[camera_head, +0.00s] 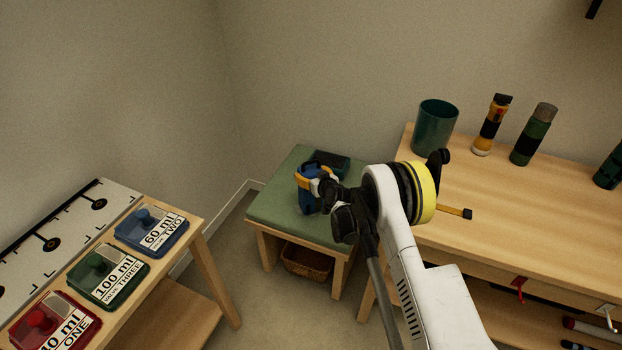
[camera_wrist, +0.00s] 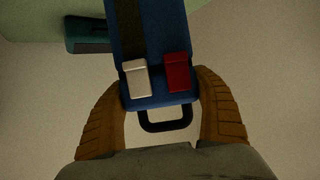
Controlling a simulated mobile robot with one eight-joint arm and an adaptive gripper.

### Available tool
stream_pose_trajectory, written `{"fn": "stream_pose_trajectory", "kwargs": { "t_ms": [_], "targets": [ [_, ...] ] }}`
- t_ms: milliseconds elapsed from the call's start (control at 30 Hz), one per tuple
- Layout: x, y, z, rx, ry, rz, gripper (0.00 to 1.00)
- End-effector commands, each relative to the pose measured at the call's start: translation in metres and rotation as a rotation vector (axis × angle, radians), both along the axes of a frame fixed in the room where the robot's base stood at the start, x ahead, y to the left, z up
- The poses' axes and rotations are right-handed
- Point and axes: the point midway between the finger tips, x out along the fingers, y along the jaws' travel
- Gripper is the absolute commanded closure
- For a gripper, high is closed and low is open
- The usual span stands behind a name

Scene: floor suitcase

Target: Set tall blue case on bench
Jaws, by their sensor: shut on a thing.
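The tall blue case (camera_head: 307,202) is at the green-topped bench (camera_head: 268,207), near its middle in the head view. In the wrist view the blue case (camera_wrist: 163,50) has a dark stripe, one pale and one red latch, and a black handle on its near end. My gripper (camera_head: 316,173) is shut on the case by its handle end, with an orange-brown finger on each side (camera_wrist: 161,88). The case looks roughly upright. I cannot tell whether its lower end touches the cushion, as its base is partly hidden.
A dark teal case (camera_head: 333,162) lies on the bench behind the blue one. A wicker basket (camera_head: 305,261) is beneath the bench. A wooden worktable (camera_head: 520,215) with bottles and a teal bin (camera_head: 434,127) stands right. Another table with labelled boxes (camera_head: 108,275) stands left.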

Motion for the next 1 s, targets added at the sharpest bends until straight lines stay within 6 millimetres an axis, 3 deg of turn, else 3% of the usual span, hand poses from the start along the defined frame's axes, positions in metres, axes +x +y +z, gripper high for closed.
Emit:
{"fn": "stream_pose_trajectory", "kwargs": {
  "t_ms": [367,400,467,833,1000],
  "targets": [
    [0.000,0.000,-0.004,0.000,-0.001,-0.001,0.67],
    [0.000,0.000,-0.004,0.000,0.000,0.000,0.17],
    [0.000,0.000,-0.004,0.000,0.000,0.000,0.02],
    [-0.001,-0.001,0.000,0.000,0.000,0.000,0.02],
    [-0.024,-0.013,0.014,0.000,0.000,-0.001,0.02]
  ]
}}
